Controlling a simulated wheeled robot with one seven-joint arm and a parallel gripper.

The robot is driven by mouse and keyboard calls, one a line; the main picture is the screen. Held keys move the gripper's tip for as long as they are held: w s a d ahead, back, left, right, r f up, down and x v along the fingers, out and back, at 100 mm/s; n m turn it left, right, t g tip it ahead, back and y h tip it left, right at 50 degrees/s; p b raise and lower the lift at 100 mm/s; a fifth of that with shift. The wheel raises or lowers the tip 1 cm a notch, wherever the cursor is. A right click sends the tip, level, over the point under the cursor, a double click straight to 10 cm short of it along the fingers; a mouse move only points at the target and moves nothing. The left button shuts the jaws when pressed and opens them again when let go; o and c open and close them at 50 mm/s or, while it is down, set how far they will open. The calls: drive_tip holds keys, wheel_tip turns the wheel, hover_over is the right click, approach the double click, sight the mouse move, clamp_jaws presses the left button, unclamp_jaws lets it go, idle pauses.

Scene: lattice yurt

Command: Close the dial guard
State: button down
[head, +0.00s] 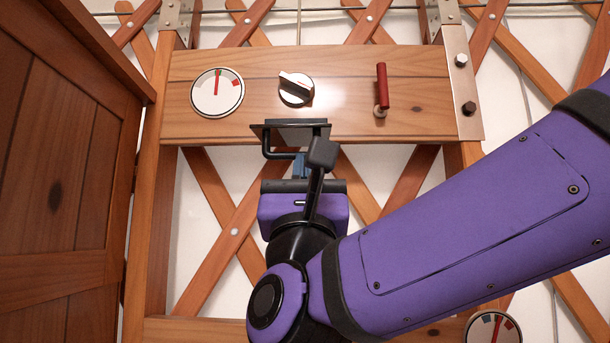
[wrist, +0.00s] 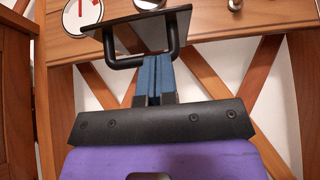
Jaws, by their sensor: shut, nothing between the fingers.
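The dial guard (head: 290,126) is a dark flat plate below the dial (head: 296,89), a white-and-grey knob on the wooden panel. The guard juts out from the panel and leaves the dial uncovered in the head view. Its black bar handle (head: 268,146) hangs on the near underside; the guard (wrist: 135,36) and handle (wrist: 122,63) also show in the wrist view. My gripper (head: 301,160) is below the guard, its blue fingers (wrist: 154,62) shut together and empty. The fingertips overlap the handle in the wrist view; I cannot tell whether they touch it.
A round gauge (head: 217,92) is left of the dial, and a red lever (head: 381,88) is to its right. A wooden cabinet (head: 60,180) stands close on the left. Another gauge (head: 493,328) is low on the right. Lattice and white wall lie behind.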

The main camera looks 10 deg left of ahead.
drive_tip(key=shift+s+d+r+g, duration=0.15)
drive_tip(key=shift+s+r+g, duration=0.45)
drive_tip(key=shift+s+r, duration=0.15)
wheel_tip(320, 180, up, 21)
drive_tip(key=w+g+h, duration=0.1)
drive_tip(key=g, duration=1)
drive_tip(key=shift+r+h, duration=0.15)
drive_tip(key=shift+h, duration=0.15)
drive_tip(key=shift+w, duration=0.1)
